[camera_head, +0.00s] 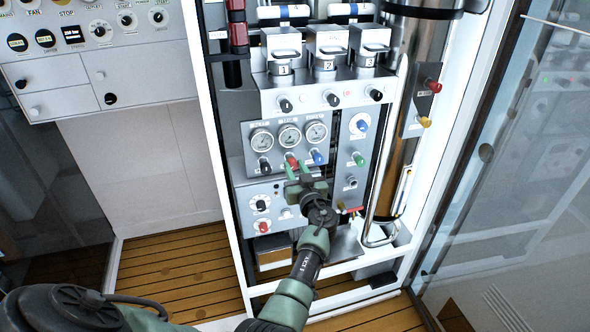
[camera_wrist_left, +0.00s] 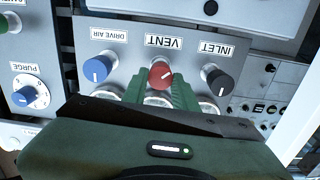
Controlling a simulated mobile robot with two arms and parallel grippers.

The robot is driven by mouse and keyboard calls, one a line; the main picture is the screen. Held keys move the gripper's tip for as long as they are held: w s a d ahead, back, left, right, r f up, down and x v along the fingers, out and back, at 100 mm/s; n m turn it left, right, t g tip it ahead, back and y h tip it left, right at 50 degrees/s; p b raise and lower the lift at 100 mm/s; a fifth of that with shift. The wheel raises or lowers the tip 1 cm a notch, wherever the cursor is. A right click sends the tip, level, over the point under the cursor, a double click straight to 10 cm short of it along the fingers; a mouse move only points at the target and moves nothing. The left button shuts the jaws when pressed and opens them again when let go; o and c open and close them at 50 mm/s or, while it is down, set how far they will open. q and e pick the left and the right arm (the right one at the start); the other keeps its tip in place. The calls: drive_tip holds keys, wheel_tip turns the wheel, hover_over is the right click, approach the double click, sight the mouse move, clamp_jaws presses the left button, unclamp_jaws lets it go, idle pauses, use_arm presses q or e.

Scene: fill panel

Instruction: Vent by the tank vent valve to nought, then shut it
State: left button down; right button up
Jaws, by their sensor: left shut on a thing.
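The red vent knob (camera_head: 290,159) is the middle one of three knobs under the gauges on the grey panel. In the left wrist view the red knob (camera_wrist_left: 161,75) is under an upside-down VENT label, with its white pointer line showing. My left gripper (camera_head: 297,172) reaches it from below and in front. In the wrist view its green fingers (camera_wrist_left: 158,88) are on either side of the red knob, shut on it. Three round gauges, the left (camera_head: 262,138), middle (camera_head: 289,135) and right (camera_head: 315,131), are above; their needles are too small to read. My right gripper is out of view.
Beside the red knob are the black INLET knob (camera_wrist_left: 217,80) and the blue DRIVE AIR knob (camera_wrist_left: 97,70). A blue PURGE knob (camera_wrist_left: 27,95) and a green knob (camera_head: 358,159) are close by. A shiny metal cylinder (camera_head: 403,110) stands at the right. The floor (camera_head: 180,283) is clear.

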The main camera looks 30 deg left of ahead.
use_arm(q)
drive_tip(key=m+b, duration=0.2)
drive_tip(key=shift+f+m, duration=0.15)
drive_tip(key=shift+m, duration=0.25)
drive_tip(key=m+b, duration=0.1)
drive_tip(key=m, duration=0.1)
drive_tip(key=shift+w+m+b, duration=0.1)
drive_tip(key=shift+m+b, duration=0.2)
drive_tip(key=shift+b, duration=0.05)
drive_tip(key=m, duration=0.2)
drive_tip(key=shift+m+b, duration=0.4)
drive_tip(key=m, duration=0.3)
drive_tip(key=shift+m, duration=0.3)
drive_tip(key=m, duration=0.2)
drive_tip(key=shift+r+m, duration=0.2)
drive_tip(key=shift+m, duration=0.1)
drive_tip(key=m+p, duration=0.1)
drive_tip(key=m, duration=0.2)
drive_tip(key=shift+m, duration=0.4)
drive_tip(key=m+p, duration=0.2)
drive_tip(key=m, duration=0.3)
drive_tip(key=shift+p, duration=0.3)
drive_tip(key=shift+f+m+p, duration=0.1)
drive_tip(key=shift+m+p, duration=0.6)
drive_tip(key=shift+m, duration=0.9)
